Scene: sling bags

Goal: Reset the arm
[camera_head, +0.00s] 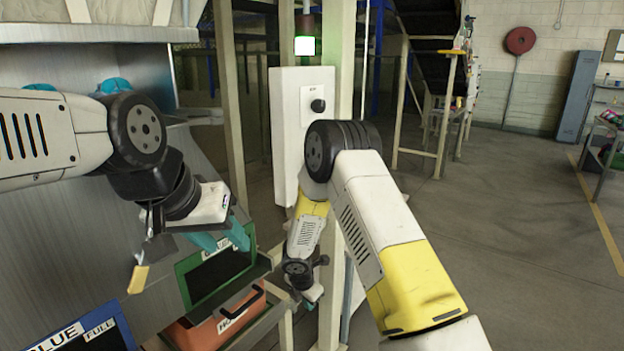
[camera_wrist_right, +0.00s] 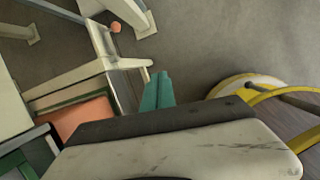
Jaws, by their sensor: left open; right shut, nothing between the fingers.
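My left arm comes in from the left in the head view. Its gripper (camera_head: 222,240) has two teal fingers spread apart, pointing down right over the green-framed bin, with nothing seen between them. My right arm bends down in the middle of the head view. Its gripper (camera_head: 309,304) hangs low beside the rack and is mostly hidden by the wrist. In the right wrist view the teal fingers of the right gripper (camera_wrist_right: 158,90) lie together, shut and empty, above the floor.
A green-framed bin (camera_head: 190,293) and an orange bin (camera_head: 200,336) sit on the rack at lower left. A bin labelled BLUE (camera_head: 62,336) is nearer. A white control box (camera_head: 283,105) is fixed to a post behind my right arm. Open floor (camera_head: 510,200) lies to the right.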

